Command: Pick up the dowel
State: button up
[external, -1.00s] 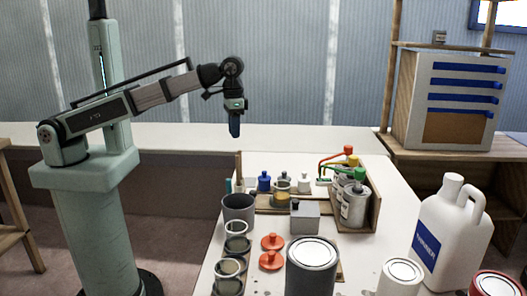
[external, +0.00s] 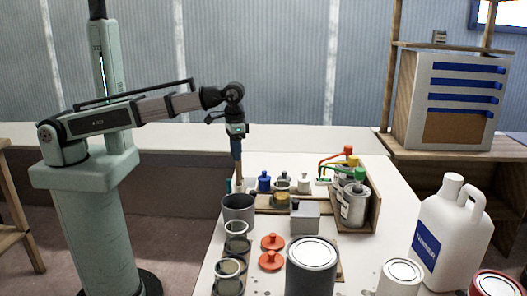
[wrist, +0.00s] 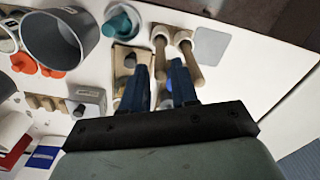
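Two light wooden rods show in the wrist view, each with a pale ring at its far end. One dowel-like rod (wrist: 161,62) lies between the fingers in the picture; the other rod (wrist: 190,62) is close beside it and partly behind the right finger. My gripper (wrist: 160,72) is open, its two dark blue fingers apart, with no clear contact on a rod. In the external view my gripper (external: 236,154) points down just above an upright wooden rod (external: 239,172) behind the grey cup. Which rod is the dowel I cannot tell.
The grey cup (external: 238,207) stands close by; a teal item (wrist: 122,20) is left of the rods in the wrist view. A grey box (external: 305,217), small bottles (external: 264,181) and a wooden rack with cans (external: 357,203) stand to the right.

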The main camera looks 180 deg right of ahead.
aim_at(238, 163)
jog(key=shift+s+a+f, duration=0.1)
jog(key=shift+a+f, duration=0.05)
jog(key=shift+f, duration=1.1)
jog(key=shift+a+f, duration=0.1)
jog(key=shift+f, duration=1.1)
jog(key=shift+c, duration=0.3)
grip_shut()
